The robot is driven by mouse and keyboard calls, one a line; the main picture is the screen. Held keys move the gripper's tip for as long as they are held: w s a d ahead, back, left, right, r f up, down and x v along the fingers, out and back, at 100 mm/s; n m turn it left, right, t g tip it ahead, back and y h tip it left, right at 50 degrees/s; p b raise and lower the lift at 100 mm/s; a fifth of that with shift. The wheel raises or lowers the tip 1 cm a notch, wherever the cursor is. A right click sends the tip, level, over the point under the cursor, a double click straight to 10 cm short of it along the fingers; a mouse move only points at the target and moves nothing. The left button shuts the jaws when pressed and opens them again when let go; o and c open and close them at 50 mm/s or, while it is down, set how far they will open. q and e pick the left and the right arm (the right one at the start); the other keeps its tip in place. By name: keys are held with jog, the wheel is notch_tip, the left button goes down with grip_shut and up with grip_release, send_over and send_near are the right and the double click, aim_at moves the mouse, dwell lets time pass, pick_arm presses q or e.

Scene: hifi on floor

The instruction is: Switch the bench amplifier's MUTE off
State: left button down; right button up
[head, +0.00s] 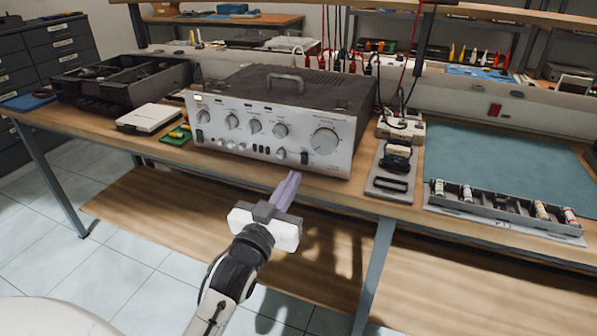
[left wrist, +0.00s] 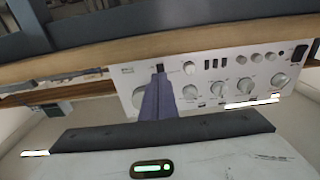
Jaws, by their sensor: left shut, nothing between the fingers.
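The bench amplifier (head: 270,120) is a silver-fronted box with a dark top, standing on the wooden bench. Its front panel has several knobs, a large dial (head: 324,141) and small dark switches along the bottom. The panel also shows upside down in the left wrist view (left wrist: 215,75). A small black switch (head: 304,157) sits below the large dial; a dark switch also shows just beyond my fingertips in the wrist view (left wrist: 160,67). My left gripper (head: 292,176) is shut and empty, pointing at the panel's lower right. Contact cannot be told. The labels are too small to read.
A black open bin (head: 120,82), a white box (head: 148,118) and a green board (head: 176,136) lie left of the amplifier. A grey tray (head: 393,176) stands right of it, then a teal mat (head: 500,160) and a parts strip (head: 500,207). The bench's front edge is below the gripper.

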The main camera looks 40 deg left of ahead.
pick_arm(q)
jog(key=shift+v, duration=1.4)
jog(key=shift+d+f, duration=0.1)
